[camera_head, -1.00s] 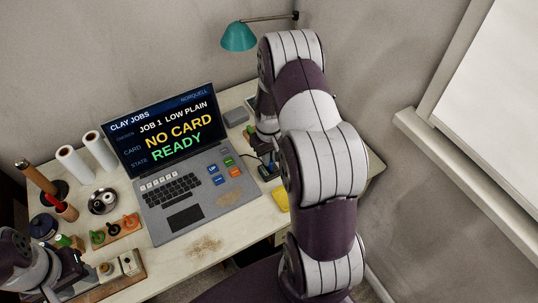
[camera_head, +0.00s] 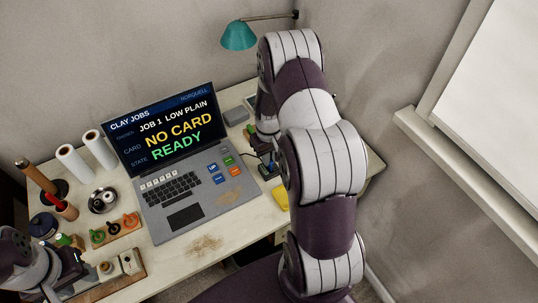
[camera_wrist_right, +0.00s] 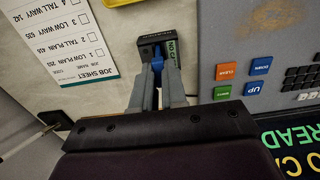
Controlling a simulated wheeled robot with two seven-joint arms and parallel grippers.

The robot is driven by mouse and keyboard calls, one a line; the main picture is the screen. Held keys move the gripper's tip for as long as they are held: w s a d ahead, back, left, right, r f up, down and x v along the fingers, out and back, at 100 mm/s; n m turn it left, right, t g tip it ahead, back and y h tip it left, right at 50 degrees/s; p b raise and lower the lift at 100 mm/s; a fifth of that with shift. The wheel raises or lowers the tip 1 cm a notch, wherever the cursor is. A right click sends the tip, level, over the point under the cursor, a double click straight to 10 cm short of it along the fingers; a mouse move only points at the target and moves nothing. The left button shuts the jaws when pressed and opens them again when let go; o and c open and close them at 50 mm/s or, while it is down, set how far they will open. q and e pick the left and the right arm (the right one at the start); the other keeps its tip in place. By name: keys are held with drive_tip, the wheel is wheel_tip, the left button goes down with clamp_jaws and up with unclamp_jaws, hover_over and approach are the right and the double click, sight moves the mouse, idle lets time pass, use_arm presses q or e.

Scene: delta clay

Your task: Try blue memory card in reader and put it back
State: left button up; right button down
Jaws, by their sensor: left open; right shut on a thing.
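The blue memory card (camera_wrist_right: 157,62) shows as a blue patch between the fingertips of my right gripper (camera_wrist_right: 158,75), which is shut on it. The dark card reader (camera_wrist_right: 170,44) is right in front of the fingertips; its small green label reads "NO C…", the rest cut off. I cannot tell whether the card touches the slot. In the head view my right gripper (camera_head: 266,152) is partly hidden by my arm, beside the laptop. The laptop screen (camera_head: 165,130) reads "NO CARD" and "READY". My left gripper (camera_head: 76,266) is open at the lower left, near a wooden holder (camera_head: 118,268).
A job sheet (camera_wrist_right: 67,38) lies beside the reader. The laptop keyboard (camera_head: 172,192) has coloured buttons. Clay tools, white rolls (camera_head: 72,163) and a metal bowl (camera_head: 103,200) crowd the left. A teal lamp (camera_head: 238,36) stands behind. The front table strip is fairly clear.

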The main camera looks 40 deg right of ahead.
drive_tip(key=shift+f+b, duration=0.5)
drive_tip(key=shift+f, duration=0.4)
drive_tip(key=c, duration=0.8)
unclamp_jaws()
drive_tip(key=shift+r, duration=0.1)
wheel_tip(320, 180, up, 7)
drive_tip(key=p, duration=0.6)
